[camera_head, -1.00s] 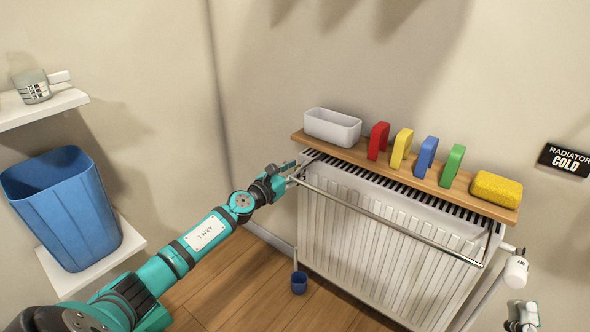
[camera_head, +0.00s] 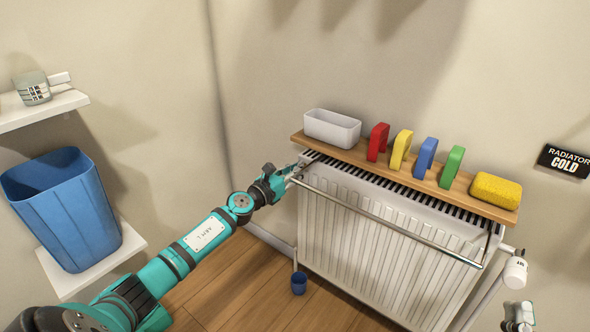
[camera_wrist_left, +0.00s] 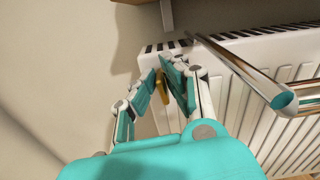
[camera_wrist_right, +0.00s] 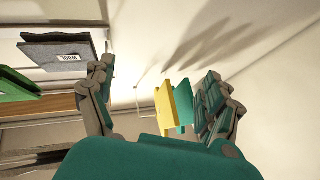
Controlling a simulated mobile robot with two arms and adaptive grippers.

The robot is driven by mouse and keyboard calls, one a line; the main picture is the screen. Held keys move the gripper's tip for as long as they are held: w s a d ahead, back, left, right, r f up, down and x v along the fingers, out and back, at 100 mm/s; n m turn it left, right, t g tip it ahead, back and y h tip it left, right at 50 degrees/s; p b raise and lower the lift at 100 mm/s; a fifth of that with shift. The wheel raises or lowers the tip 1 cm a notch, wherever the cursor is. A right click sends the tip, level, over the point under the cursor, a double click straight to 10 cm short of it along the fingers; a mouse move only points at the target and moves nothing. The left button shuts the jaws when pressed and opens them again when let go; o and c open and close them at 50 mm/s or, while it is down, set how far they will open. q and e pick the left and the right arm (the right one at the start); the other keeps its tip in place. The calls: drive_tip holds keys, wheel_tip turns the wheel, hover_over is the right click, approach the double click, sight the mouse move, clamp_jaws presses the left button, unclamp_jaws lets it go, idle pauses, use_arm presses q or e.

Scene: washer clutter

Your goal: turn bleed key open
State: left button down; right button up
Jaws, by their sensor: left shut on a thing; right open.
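The white radiator (camera_head: 350,235) stands against the wall. My left gripper (camera_head: 284,174) is at its upper left end. In the left wrist view the fingers (camera_wrist_left: 167,76) are close together around a brass-coloured piece (camera_wrist_left: 161,92), which looks like the bleed key. Its far end and the valve are largely hidden by the fingers. The radiator's corner is just beyond.
A towel rail (camera_head: 390,222) runs along the radiator front, close to my left gripper. The wooden shelf (camera_head: 361,157) above holds a white tub (camera_head: 332,128), several coloured blocks and a yellow sponge (camera_head: 495,189).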

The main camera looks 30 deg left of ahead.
use_arm(q)
drive_tip(key=n, duration=0.2)
drive_tip(key=shift+a+n+p, duration=0.2)
drive_tip(key=shift+n+p, duration=0.1)
use_arm(e)
wheel_tip(320, 180, down, 12)
drive_tip(key=w+d+g+h+p, duration=0.1)
drive_tip(key=w+g+h+p, duration=0.15)
drive_tip(key=g, duration=0.55)
use_arm(q)
drive_tip(key=shift+a+f+n+p, duration=0.2)
drive_tip(key=shift+n+p, duration=0.25)
drive_tip(key=shift+n, duration=1.95)
drive_tip(key=shift+a+f+n+p, duration=0.1)
drive_tip(key=shift+f+n+p, duration=0.25)
drive_tip(key=shift+n, duration=2.05)
drive_tip(key=shift+a+f+n+p, duration=0.15)
drive_tip(key=shift+n+p, duration=0.4)
drive_tip(key=shift+n, duration=1.85)
use_arm(e)
drive_tip(key=s+d+f+g+h, duration=0.2)
drive_tip(key=s+d+f+g, duration=0.1)
drive_tip(key=s+f+g, duration=0.4)
drive_tip(key=shift+s+d+f+m+g, duration=0.3)
drive_tip(key=shift+s+d+f+m, duration=0.15)
drive_tip(key=shift+f, duration=1.1)
drive_tip(key=shift+h, duration=0.25)
